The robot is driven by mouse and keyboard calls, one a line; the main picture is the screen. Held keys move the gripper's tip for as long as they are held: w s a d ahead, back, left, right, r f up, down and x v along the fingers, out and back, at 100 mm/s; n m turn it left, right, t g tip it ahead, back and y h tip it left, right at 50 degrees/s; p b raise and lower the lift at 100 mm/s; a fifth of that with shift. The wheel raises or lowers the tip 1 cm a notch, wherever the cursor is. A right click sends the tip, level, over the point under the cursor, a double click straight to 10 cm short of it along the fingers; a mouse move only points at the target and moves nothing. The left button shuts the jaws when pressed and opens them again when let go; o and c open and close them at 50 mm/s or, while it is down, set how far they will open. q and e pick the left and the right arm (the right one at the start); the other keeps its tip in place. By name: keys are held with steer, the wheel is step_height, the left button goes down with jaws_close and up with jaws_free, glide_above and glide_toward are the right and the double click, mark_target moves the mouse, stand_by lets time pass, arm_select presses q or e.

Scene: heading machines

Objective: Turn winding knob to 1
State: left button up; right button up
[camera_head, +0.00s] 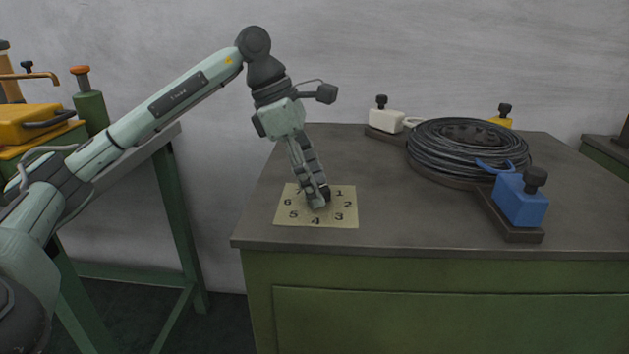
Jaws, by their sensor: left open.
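A yellowish dial plate (343,217) with printed black numbers lies on the front left of the workbench top. My right gripper is not in view.
On the workbench (270,229), a coil of dark cable (455,150) lies to the right. Around it stand a blue block with a black knob (520,203), a white block (385,120) and a yellow one (501,122). The bench between plate and coil is clear.

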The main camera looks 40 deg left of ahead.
arm_select(q)
steer(key=v, duration=1.2)
steer(key=shift+d, duration=0.1)
